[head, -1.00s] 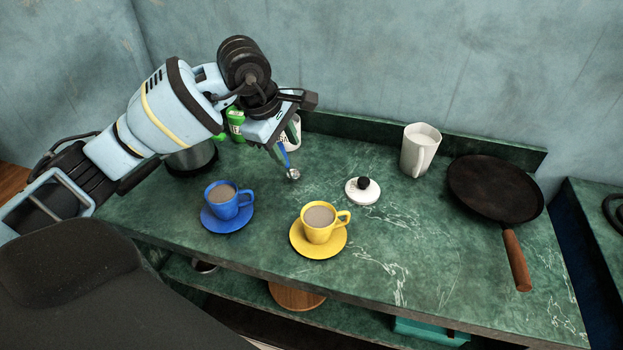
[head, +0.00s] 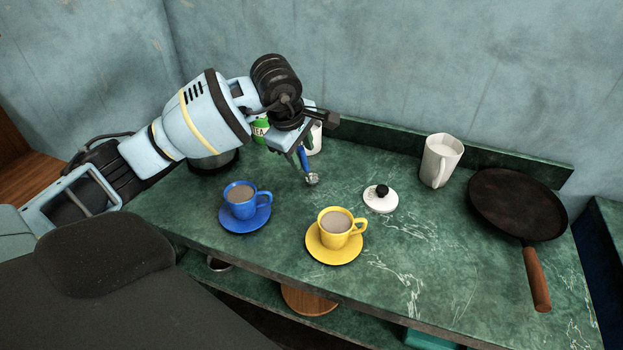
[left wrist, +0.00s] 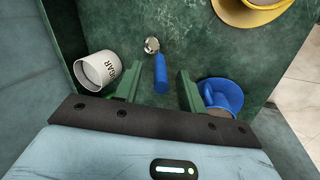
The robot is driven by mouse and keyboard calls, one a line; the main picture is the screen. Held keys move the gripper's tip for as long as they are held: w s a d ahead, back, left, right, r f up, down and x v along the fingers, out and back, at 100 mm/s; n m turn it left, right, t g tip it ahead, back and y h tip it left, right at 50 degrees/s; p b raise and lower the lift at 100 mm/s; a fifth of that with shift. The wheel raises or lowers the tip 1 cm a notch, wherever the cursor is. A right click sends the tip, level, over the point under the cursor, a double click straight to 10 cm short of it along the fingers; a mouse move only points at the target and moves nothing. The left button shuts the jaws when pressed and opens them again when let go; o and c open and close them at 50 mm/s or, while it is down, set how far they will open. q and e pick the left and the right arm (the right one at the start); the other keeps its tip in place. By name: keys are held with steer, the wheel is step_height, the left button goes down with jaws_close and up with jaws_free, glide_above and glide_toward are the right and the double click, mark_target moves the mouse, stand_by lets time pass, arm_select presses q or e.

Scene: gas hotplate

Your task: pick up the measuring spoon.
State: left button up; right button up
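The measuring spoon has a blue handle and a small round metal bowl. In the head view its handle (head: 304,159) shows below my left gripper (head: 301,146), with the bowl beyond the fingertips. In the left wrist view the spoon (left wrist: 161,74) is between the two green fingers of my left gripper (left wrist: 156,88), with the bowl pointing away. A gap shows between the handle and each finger, so the gripper is open around it. Part of the handle is hidden by the gripper in the head view. My right gripper is not in view.
A white sugar pot (left wrist: 98,71) stands close to the left finger in the wrist view, and a blue cup (left wrist: 222,93) near the right one.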

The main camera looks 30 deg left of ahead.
arm_select(q)
steer(key=shift+x, duration=1.45)
jaws_close()
